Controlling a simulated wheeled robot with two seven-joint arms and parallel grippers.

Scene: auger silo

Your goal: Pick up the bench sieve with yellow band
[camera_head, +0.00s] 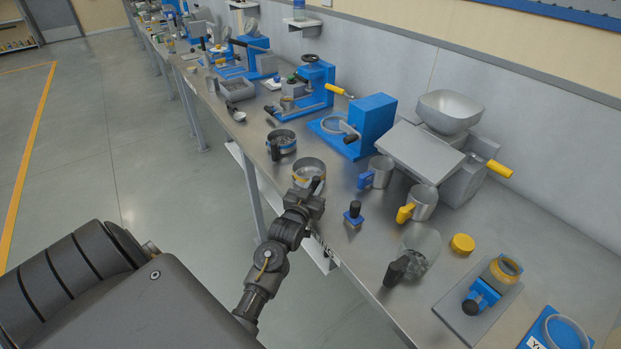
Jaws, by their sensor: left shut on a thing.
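The bench sieve with yellow band (309,169) is a round metal sieve near the front edge of the long steel bench (345,228). My left gripper (313,188) is at its near side and is shut on it, apparently at its handle; the fingers hide the gripped part. I cannot tell whether the sieve touches the bench or is slightly raised. A similar sieve with a blue band (281,143) and a dark handle stands just beyond it to the left. My right gripper is not in view.
A blue-handled cup (380,172), a yellow-handled cup (422,203) and a small black-and-blue tool (353,213) stand to the right. A blue machine (371,123) and a grey hopper machine (449,145) stand behind. Clear bench lies between the sieve and the blue machine.

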